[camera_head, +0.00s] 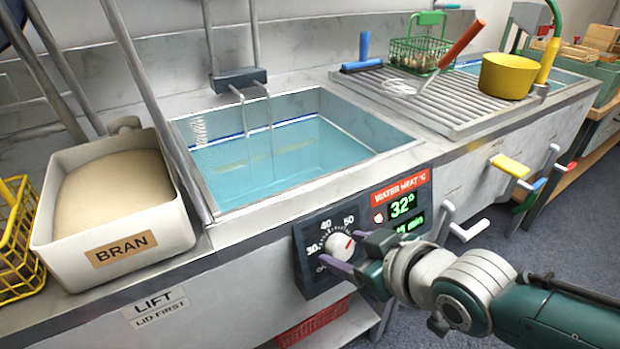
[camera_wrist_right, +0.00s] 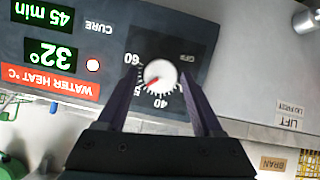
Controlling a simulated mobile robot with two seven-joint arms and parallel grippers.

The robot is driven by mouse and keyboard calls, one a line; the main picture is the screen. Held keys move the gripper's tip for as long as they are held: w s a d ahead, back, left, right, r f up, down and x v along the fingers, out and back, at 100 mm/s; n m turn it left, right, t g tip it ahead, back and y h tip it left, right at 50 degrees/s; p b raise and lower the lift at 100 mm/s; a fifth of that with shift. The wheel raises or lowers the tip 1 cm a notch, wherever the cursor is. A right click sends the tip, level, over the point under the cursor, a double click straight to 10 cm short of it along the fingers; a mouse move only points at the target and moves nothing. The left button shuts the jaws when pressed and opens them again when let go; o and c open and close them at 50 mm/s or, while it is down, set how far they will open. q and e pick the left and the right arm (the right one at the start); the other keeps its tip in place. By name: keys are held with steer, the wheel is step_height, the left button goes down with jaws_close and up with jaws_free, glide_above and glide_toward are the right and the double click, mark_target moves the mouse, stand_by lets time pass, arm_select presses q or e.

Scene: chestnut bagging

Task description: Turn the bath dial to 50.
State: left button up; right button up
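The bath dial is a white round knob (camera_head: 340,246) with a red pointer, on a dark panel (camera_head: 306,238) at the front of the bath. It shows upside down in the right wrist view (camera_wrist_right: 165,70); its pointer is directed between the 40 and 60 marks, about towards 50. The water heat display (camera_head: 402,205) reads 32°. My right gripper (camera_head: 340,247) reaches in from the right, its two purple fingers on either side of the knob. In the wrist view (camera_wrist_right: 160,82) gaps show between fingers and knob. My left gripper is not in view.
The water bath (camera_head: 285,155) lies behind the panel, under a running spout (camera_head: 240,82). A bran bin (camera_head: 120,240) stands at left. A slatted drainer (camera_head: 440,100) holds a green basket (camera_head: 418,52) and yellow pot (camera_head: 507,76). Levers (camera_head: 511,166) stick out at right.

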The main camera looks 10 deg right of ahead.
steer(key=shift+o, duration=0.8)
steer(key=shift+s+r, duration=0.15)
steer(key=shift+r, duration=0.1)
steer(key=p+v, duration=0.6)
steer(key=v, duration=0.3)
steer(key=shift+s, duration=0.25)
steer(key=shift+r, duration=0.1)
